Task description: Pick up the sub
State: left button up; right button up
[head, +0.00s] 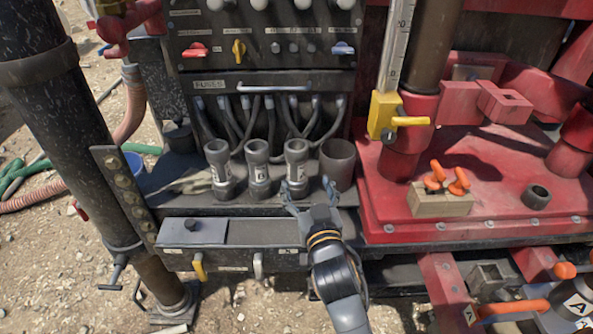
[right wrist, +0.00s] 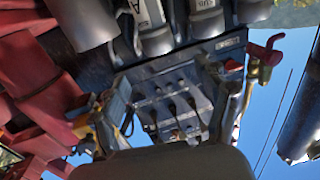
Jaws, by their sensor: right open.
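Three dark, labelled cylindrical subs stand upright in a row on the dark metal shelf (head: 250,208): a left sub (head: 218,170), a middle sub (head: 258,167) and a right sub (head: 297,165). Their labels are too small to read in the head view. In the right wrist view, labelled cylinders (right wrist: 147,22) hang in at the top, seen upside down. My right gripper (head: 310,188) is open and empty at the shelf's front edge, just in front of the right sub, with its fingers spread. It also shows in the right wrist view (right wrist: 172,102). My left gripper is not in view.
A wide plain dark cup (head: 337,164) stands right of the subs. Hoses and a fuse panel (head: 265,85) rise behind. A wooden block with orange handles (head: 440,202) and a dark ring (head: 536,197) are on the red deck (head: 480,235). A thick pipe (head: 65,130) stands left.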

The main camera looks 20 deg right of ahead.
send_near(296, 146)
jog(key=w, duration=0.1)
jog(key=w+r, duration=0.1)
jog(key=shift+w+a+r, duration=0.1)
jog(key=shift+w+a, duration=0.15)
jog(key=shift+a, duration=0.05)
jog(key=w, duration=0.2)
jog(key=w+d+p, duration=0.1)
jog(key=w, duration=0.2)
jog(key=shift+w, duration=0.1)
grip_shut()
jog(key=shift+r, duration=0.2)
